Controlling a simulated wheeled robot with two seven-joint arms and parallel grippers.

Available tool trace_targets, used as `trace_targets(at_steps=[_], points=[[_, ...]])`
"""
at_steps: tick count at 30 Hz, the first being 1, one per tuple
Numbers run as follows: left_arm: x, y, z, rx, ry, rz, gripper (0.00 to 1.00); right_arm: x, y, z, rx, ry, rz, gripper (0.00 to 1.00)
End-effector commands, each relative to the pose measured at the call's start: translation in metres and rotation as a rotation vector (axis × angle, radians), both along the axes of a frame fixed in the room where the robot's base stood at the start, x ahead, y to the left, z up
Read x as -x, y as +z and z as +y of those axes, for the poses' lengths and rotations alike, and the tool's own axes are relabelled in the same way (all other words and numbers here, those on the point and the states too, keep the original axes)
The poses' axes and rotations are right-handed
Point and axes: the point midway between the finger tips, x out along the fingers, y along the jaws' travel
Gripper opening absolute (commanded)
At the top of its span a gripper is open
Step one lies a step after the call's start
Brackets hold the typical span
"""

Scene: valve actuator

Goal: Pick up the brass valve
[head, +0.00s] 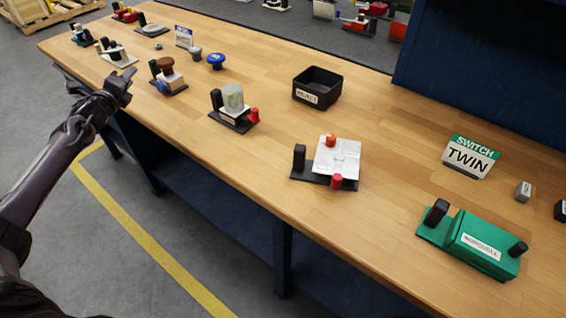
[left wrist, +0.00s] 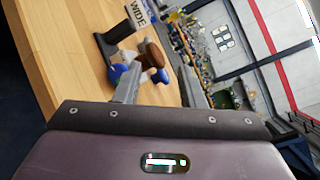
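No part is clearly marked as the brass valve; the closest match in colour is a brown, copper-toned knob (head: 166,66) on a small dark stand with a blue knob (head: 162,87), near the table's front edge. My right gripper is in neither view.
The wooden table (head: 400,130) holds several other fixtures: one with a pale clear block (head: 233,97), one with a white plate (head: 337,157), and a green box (head: 480,243). A black bin (head: 317,87) and a loose blue knob (head: 216,60) stand farther back.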

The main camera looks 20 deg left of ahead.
Motion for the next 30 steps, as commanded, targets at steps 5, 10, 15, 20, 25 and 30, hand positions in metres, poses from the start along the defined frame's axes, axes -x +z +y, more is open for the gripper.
trace_targets(at_steps=[5, 10, 15, 20, 25, 30], points=[[-0.05, 0.034, -0.119, -0.209, -0.176, -0.024, 0.36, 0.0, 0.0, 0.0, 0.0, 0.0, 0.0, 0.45], [-0.078, 0.083, -0.251, -0.47, -0.354, -0.091, 0.36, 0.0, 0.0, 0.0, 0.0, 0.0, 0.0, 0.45], [-0.076, 0.143, -0.382, -0.772, -0.483, -0.18, 0.36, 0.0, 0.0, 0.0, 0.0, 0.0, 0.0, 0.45], [-0.062, 0.149, -0.454, -0.946, -0.514, -0.072, 0.36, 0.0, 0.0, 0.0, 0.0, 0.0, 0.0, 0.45], [-0.044, 0.116, -0.48, -0.949, -0.52, 0.174, 0.36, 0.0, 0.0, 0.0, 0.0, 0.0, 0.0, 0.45], [-0.011, 0.077, -0.497, -0.897, -0.544, 0.447, 0.36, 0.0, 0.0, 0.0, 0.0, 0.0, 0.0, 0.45]])
